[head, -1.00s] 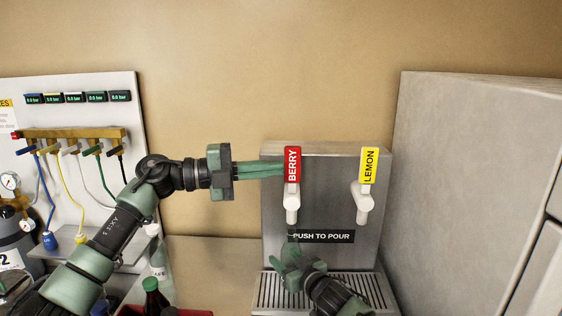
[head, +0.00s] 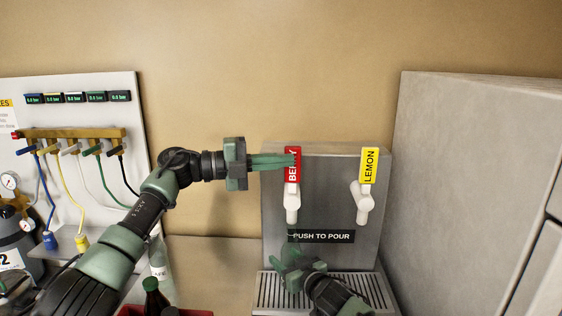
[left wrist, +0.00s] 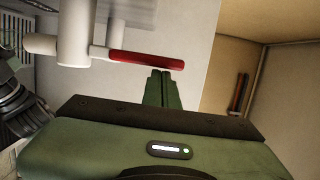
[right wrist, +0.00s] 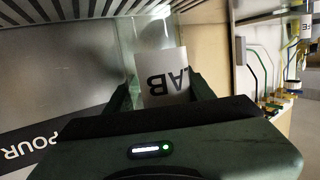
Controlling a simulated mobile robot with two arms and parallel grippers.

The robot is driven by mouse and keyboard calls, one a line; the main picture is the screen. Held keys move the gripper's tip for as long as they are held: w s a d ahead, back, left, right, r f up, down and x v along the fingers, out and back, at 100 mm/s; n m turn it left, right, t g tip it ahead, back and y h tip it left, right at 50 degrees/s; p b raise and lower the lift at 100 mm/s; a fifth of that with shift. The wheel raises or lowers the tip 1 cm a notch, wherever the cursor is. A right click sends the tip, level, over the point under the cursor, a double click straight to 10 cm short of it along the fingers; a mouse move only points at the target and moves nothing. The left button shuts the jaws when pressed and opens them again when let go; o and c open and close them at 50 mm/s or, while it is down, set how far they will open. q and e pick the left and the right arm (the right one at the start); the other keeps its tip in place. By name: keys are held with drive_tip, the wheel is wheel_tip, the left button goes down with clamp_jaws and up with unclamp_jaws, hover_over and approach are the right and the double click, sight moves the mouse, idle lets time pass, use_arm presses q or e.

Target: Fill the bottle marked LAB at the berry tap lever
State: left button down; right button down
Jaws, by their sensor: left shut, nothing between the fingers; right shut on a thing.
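The red BERRY tap lever (head: 292,178) stands on the metal dispenser, above a white spout. My left gripper (head: 295,160) is shut and empty, its fingertips overlapping the lever's upper part in the head view. In the left wrist view the red lever (left wrist: 146,61) lies just beyond the closed fingertips (left wrist: 160,73); I cannot tell whether they touch. My right gripper (head: 290,260) is below the berry spout, over the drip grille. In the right wrist view it is shut on the clear bottle with a white LAB label (right wrist: 163,80). The bottle's mouth is hidden.
The yellow LEMON lever (head: 369,166) is to the right on the same dispenser. The drip grille (head: 375,292) lies below. A large grey cabinet (head: 470,180) bounds the right. A dark bottle (head: 155,300) and a clear bottle (head: 158,258) stand at lower left by a red crate (head: 195,312).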

use_arm(q)
drive_tip(key=shift+w, duration=0.1)
drive_tip(key=shift+w+r+n+y, duration=0.2)
drive_tip(key=shift+w+n+y, duration=0.1)
drive_tip(key=shift+w+n, duration=1.15)
drive_tip(key=shift+w, duration=0.1)
idle(6.3)
